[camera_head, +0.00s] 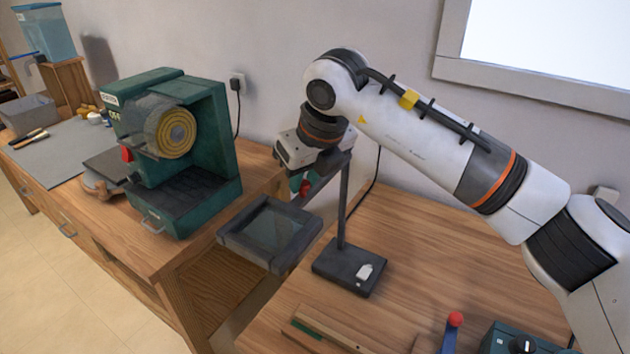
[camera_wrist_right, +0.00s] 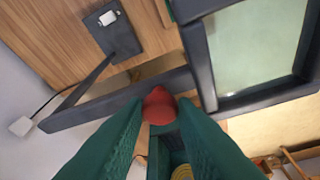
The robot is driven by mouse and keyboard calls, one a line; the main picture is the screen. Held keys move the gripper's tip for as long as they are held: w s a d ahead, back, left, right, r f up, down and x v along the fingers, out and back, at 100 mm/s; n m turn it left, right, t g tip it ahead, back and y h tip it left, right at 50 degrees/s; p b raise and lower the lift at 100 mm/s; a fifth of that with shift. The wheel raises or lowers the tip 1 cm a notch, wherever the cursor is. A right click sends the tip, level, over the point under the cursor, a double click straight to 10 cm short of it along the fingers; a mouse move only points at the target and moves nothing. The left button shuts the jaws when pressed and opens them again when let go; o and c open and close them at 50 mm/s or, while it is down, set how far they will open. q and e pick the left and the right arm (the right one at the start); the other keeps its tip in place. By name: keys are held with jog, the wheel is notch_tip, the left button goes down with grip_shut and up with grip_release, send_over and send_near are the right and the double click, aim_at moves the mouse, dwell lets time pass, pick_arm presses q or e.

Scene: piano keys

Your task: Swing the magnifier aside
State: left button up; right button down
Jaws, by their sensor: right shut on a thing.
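The magnifier is a dark square frame (camera_head: 283,262) around a glassy lens (camera_head: 268,229); it also shows in the right wrist view (camera_wrist_right: 203,65). It hangs at the left of its stand, over the gap and desk edge. A dark arm joins it to an upright post (camera_head: 343,205) on a flat base (camera_head: 338,272). My right gripper (camera_head: 302,183) is shut on the red knob (camera_wrist_right: 158,105) of the magnifier arm, its green fingers on either side. The knob is mostly hidden in the head view. My left gripper is not in view.
A green machine (camera_head: 212,120) with a yellow roll stands on the left bench, close to the magnifier frame. Wooden strips (camera_head: 325,335), a red-topped lever (camera_head: 454,320) and a green box (camera_head: 507,340) lie at the front. The desk (camera_head: 430,255) right of the stand is mostly clear.

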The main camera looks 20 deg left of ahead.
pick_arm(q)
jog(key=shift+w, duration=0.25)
pick_arm(e)
jog(key=shift+a+r, duration=0.1)
jog(key=shift+r, duration=0.05)
jog(key=c, duration=1.4)
grip_release()
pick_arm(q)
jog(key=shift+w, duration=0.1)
pick_arm(e)
jog(key=shift+o, duration=1.2)
jog(key=shift+a, duration=0.15)
pick_arm(q)
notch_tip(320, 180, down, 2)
jog(key=shift+b, duration=0.95)
pick_arm(e)
jog(key=v, duration=1.1)
jog(key=shift+d+r, duration=0.25)
jog(key=shift+r, duration=0.1)
jog(key=shift+s, duration=0.1)
